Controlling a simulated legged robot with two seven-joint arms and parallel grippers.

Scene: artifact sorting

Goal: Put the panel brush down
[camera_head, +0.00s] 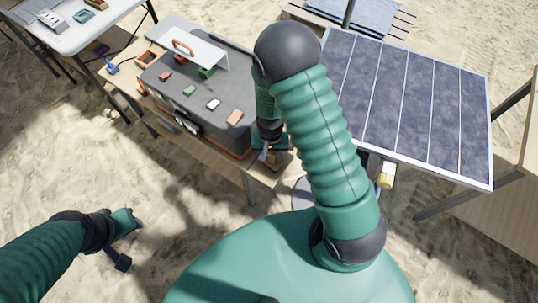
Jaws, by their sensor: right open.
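My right gripper (268,153) is at the near right corner of the wooden table (262,176), pointing down beside the grey case. It is open. A small tan piece shows by its fingertips; it may be part of the panel brush, but my arm hides much of this spot and I cannot tell. The large solar panel (408,100) is tilted to the right of my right arm. My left gripper (128,240) is low at the left, over the sand and away from the table; I cannot tell whether its jaws are open.
A grey case (200,92) with several small coloured pieces on top fills most of the wooden table. A white table (75,30) stands at the upper left. A yellow-and-white object (386,175) is below the panel's lower edge. Open sand lies at the lower left.

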